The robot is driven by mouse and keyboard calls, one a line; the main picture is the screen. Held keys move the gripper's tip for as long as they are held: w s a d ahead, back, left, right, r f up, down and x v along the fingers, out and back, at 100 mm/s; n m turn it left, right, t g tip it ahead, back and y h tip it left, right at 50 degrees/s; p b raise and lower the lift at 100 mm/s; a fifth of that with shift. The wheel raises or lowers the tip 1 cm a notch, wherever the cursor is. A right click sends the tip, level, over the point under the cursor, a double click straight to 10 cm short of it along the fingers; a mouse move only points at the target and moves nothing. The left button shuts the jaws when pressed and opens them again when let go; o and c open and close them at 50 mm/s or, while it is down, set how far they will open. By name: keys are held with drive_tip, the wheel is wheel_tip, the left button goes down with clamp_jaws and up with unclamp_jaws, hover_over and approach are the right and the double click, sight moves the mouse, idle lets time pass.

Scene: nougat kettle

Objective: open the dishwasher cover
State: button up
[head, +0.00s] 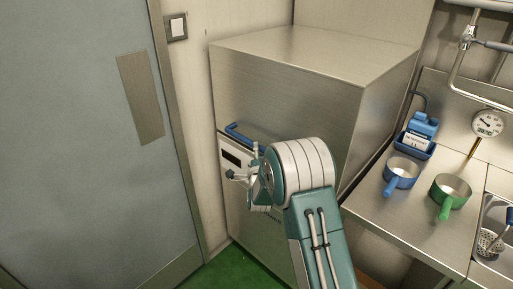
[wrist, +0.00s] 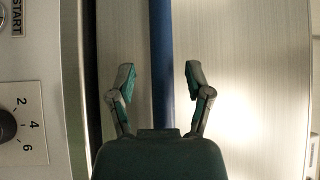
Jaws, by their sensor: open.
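The dishwasher (head: 292,85) is a tall metal box standing in the corner. Its cover is the upper steel box, with a blue bar handle (head: 240,136) along its lower front edge. In the wrist view the blue handle (wrist: 162,60) runs up and down the picture, between the two fingers. My gripper (head: 241,174) is at the front of the dishwasher, just below the handle in the head view. In the wrist view my gripper (wrist: 160,80) is open, with a finger on each side of the bar. I cannot tell whether either finger touches it. My arm hides part of the front.
A control panel with a dial (wrist: 6,125) lies beside the handle. A grey door (head: 85,130) stands at left. At right, a steel counter (head: 405,225) holds a blue pan (head: 401,172), a green pan (head: 451,190) and a blue detergent container (head: 421,130). Green floor shows below.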

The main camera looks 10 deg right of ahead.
drive_tip(key=shift+w+d+r, duration=0.1)
drive_tip(key=shift+w, duration=0.55)
drive_tip(key=shift+w+d+r, duration=0.1)
drive_tip(key=shift+w, duration=0.5)
clamp_jaws()
wheel_tip(320, 180, up, 35)
drive_tip(key=shift+r, duration=0.2)
drive_tip(key=shift+f, duration=0.1)
